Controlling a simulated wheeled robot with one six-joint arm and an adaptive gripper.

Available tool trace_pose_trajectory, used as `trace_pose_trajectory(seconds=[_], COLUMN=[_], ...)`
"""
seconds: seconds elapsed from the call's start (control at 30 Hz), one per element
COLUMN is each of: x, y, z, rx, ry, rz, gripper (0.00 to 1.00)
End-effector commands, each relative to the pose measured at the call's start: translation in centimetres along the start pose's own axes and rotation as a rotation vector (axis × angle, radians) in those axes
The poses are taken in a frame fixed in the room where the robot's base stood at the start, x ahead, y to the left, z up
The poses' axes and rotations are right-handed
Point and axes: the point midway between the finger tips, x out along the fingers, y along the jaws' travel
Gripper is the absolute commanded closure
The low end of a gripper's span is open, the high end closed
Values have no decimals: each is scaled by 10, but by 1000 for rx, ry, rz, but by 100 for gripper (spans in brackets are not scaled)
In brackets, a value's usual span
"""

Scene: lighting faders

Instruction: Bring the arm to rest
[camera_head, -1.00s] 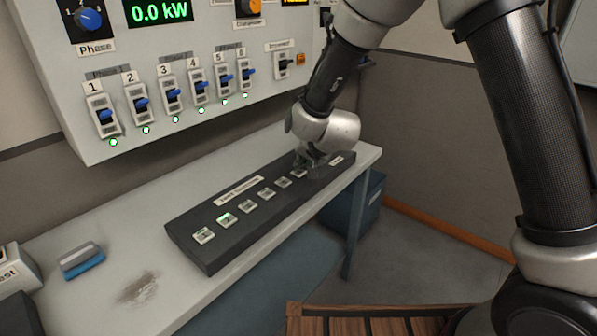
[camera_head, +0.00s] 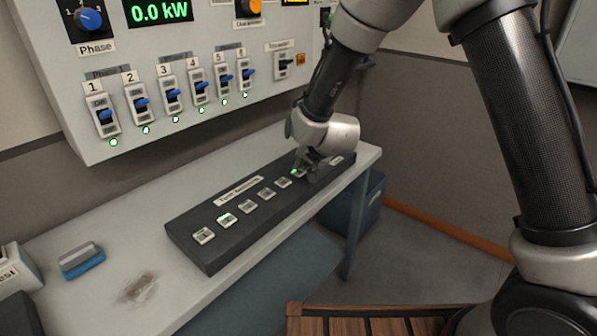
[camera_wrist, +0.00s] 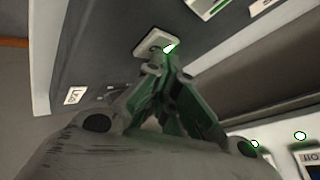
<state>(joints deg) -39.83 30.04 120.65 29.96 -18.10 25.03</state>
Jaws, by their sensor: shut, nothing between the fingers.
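My gripper (camera_head: 308,170) is low over the right part of a dark button console (camera_head: 190,247) on the bench. Its fingers are closed together and hold nothing. In the wrist view the fingertips (camera_wrist: 165,72) are close to a pale square button (camera_wrist: 150,43) with a lit green spot; I cannot tell whether they touch it. The green glow also shows beside the fingers in the head view. My arm reaches in from the upper right.
A wall panel (camera_head: 200,135) with numbered blue switches and lit green lamps stands behind the bench (camera_head: 95,225). A blue-and-white block (camera_head: 82,260) lies at left. A blue bin (camera_head: 372,203) stands under the bench's right end. A wooden slatted surface (camera_head: 380,322) is in front.

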Motion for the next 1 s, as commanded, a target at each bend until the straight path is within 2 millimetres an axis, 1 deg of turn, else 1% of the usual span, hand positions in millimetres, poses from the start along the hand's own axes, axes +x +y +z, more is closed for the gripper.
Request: trace_pose_trajectory(seconds=[0.17,0.43,0.5,0.57,0.67,0.7,0.77,0.8,0.87,0.9,0.97,1.0], x=[-5,-6,-12,-23,-61,-83,-119,-144,-182,-208,-246,-271], y=[-4,-4,-3,-2,8,16,30,42,60,74,95,110], z=[-4,-5,-10,-19,-46,-58,-75,-83,-93,-97,-100,-100], rx=[1,0,-2,-8,-34,-50,-82,-105,-139,-163,-197,-219], ry=[0,0,-2,-9,-31,-45,-66,-81,-101,-113,-131,-143], rz=[-1,0,-1,-1,3,8,19,30,50,65,92,113], gripper=[100,100,100,100,100,100,100,100,100,100,100,100])
